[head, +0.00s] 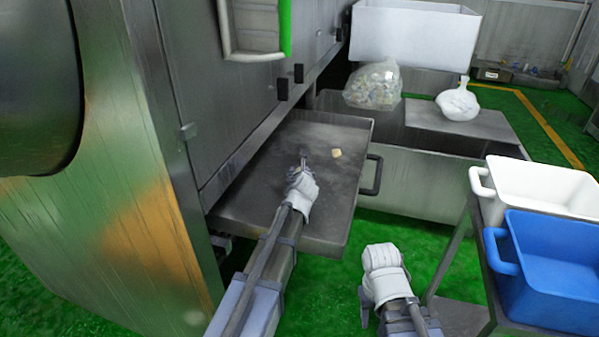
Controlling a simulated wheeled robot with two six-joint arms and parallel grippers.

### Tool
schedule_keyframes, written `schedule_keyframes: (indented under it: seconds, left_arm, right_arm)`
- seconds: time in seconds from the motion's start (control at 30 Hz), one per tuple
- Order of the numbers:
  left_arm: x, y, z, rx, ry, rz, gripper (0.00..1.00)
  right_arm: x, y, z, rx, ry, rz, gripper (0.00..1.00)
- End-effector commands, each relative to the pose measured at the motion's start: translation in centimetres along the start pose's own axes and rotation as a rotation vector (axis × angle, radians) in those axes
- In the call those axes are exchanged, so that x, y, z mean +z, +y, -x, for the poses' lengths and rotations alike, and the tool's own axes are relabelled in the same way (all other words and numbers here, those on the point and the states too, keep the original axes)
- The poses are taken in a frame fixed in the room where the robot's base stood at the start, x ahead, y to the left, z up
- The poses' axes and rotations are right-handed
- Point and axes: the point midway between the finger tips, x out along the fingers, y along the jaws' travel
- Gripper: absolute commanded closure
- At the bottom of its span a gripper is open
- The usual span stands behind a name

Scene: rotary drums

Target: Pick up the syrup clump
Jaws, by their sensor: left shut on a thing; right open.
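A small pale beige syrup clump (336,154) lies on the grey metal tray (245,205) that sticks out below the drum machine. My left gripper (304,160) is over the tray, just left of the clump and apart from it. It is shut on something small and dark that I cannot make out. My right gripper (381,256) is open, low over the green floor to the right of the tray. Its fingertips are hard to see behind its white cover.
The machine's steel wall (190,75) bounds the tray on the left. A dark handle (372,176) is on its right. Behind are a metal bin (420,180), a clear bag (374,86) and a white bag (458,102). A cart with white (540,188) and blue (550,270) tubs stands right.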

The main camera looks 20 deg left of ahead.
Motion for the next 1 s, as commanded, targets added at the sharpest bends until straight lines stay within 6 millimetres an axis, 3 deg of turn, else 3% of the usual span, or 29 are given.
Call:
schedule_keyframes:
  seconds: [0.6, 1.0]
  left_arm:
    - [7.9, 0.0, 3.3, 0.000, 0.000, 0.000, 1.00]
    - [9.3, 0.0, 3.9, 0.000, 0.000, 0.000, 1.00]
  right_arm:
    - [0.5, 0.7, 8.5, -0.008, 0.000, -0.002, 0.50]
    - [0.6, 0.9, 10.0, -0.008, 0.000, -0.002, 0.50]
